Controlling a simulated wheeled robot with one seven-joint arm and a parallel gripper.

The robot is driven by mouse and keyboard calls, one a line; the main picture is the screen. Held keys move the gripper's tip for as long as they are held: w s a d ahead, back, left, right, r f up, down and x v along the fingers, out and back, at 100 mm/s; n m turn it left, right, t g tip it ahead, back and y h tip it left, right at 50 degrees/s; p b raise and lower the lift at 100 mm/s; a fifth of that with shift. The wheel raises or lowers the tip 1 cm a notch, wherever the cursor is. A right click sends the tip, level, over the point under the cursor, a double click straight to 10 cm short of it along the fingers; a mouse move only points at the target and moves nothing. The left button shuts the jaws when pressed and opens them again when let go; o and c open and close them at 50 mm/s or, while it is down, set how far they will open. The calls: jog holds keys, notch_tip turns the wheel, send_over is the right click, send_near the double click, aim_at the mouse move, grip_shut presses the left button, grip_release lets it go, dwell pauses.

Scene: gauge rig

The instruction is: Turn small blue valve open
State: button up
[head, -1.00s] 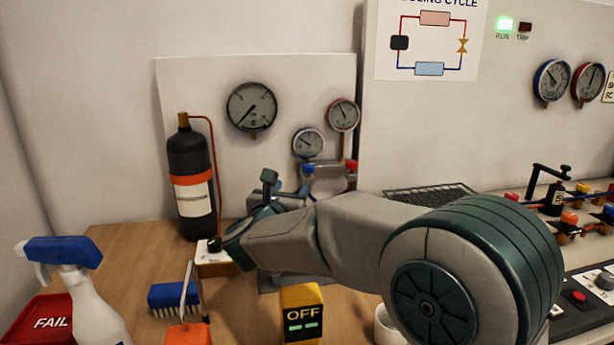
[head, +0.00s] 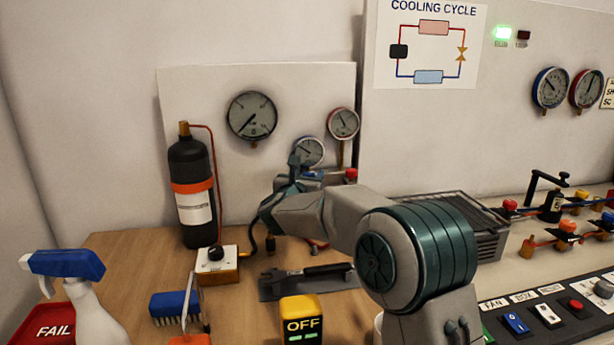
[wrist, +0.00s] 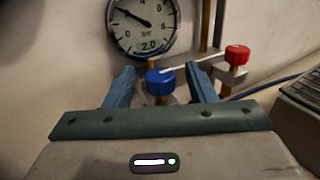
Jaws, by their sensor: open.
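The small blue valve (wrist: 160,82) is a round blue knob on a brass stem, below a round gauge (wrist: 143,25) in the wrist view. My gripper (wrist: 164,80) is open, with one blue finger on each side of the blue knob. Both fingers appear apart from the knob, though the depth is hard to judge. A red valve knob (wrist: 237,55) sits to the right on the same manifold. In the head view, my gripper (head: 306,172) is in front of the manifold and hides most of the blue valve.
A black cylinder (head: 190,185) with a red line stands at the left. A white box with a black knob (head: 217,262), a wrench (head: 300,282) and a yellow OFF box (head: 301,320) are on the bench. A wire tray (head: 455,215) lies to the right.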

jog(key=c, duration=1)
